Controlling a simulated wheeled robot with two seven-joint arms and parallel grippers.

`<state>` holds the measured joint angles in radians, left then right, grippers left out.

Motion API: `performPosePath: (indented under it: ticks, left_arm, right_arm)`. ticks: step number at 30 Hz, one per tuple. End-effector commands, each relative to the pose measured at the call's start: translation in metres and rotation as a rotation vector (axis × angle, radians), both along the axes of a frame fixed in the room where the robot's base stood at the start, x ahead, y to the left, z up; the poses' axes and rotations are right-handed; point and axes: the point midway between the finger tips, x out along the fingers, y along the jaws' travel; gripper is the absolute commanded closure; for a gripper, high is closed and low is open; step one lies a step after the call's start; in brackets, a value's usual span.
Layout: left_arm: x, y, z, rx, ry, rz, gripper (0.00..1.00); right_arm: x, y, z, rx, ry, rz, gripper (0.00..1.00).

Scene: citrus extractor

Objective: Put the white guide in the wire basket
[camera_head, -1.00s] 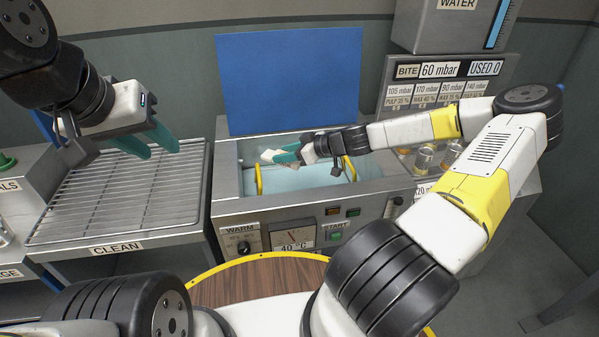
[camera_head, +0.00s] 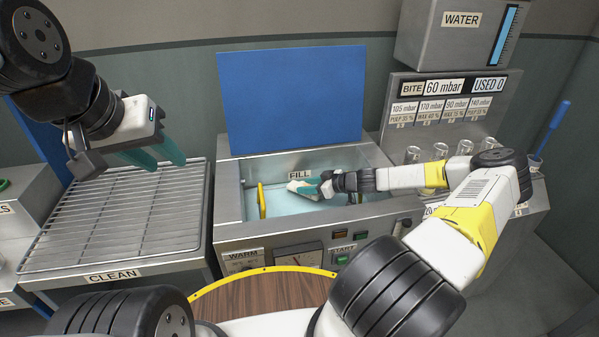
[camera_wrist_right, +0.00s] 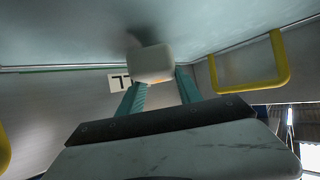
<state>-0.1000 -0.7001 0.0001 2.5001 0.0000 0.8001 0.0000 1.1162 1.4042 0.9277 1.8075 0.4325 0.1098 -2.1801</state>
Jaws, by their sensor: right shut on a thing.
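The white guide (camera_head: 299,187) is a small pale block at the tips of my right gripper (camera_head: 312,188). The gripper's teal fingers are shut on it. In the right wrist view the guide (camera_wrist_right: 151,64) sits between the two fingertips (camera_wrist_right: 160,88). It is inside the metal tank; I cannot tell whether it touches the bottom. Yellow handles of the wire basket show at the tank's left (camera_head: 262,201) and in the wrist view (camera_wrist_right: 250,84); its mesh cannot be made out. My left gripper (camera_head: 158,156) is open and empty above the rack.
The tank (camera_head: 229,193) holds pale blue liquid, and its blue lid (camera_head: 292,98) stands up behind. A wire rack (camera_head: 110,225) marked CLEAN is to the left. Several glasses (camera_head: 440,151) stand to the right, under the pressure panel (camera_head: 447,97).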

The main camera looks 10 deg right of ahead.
Motion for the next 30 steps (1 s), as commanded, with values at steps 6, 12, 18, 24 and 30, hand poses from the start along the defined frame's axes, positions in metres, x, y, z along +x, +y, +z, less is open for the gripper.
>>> performPosePath:
  ticks: [6, 12, 18, 24, 30]
  left_arm:
    - [0.000, 0.000, 0.000, 0.000, 0.000, 0.000, 0.64]
    - [0.000, 0.000, 0.000, 0.000, 0.000, 0.000, 0.64]
    - [0.000, 0.000, 0.000, 0.000, 0.000, 0.000, 0.64]
    - [0.000, 0.000, 0.000, 0.000, 0.000, 0.000, 0.64]
    - [0.000, 0.000, 0.000, 0.000, 0.000, 0.000, 0.64]
  right_arm:
    - [0.000, 0.000, -0.002, 0.000, -0.001, 0.000, 1.00]
    - [0.000, 0.000, -0.006, 0.001, -0.001, 0.000, 1.00]
    - [0.000, 0.000, -0.012, 0.001, 0.000, 0.000, 1.00]
    - [0.000, 0.000, -0.014, 0.000, 0.000, 0.000, 0.53]
    - [0.000, 0.000, -0.014, 0.000, 0.000, 0.000, 0.37]
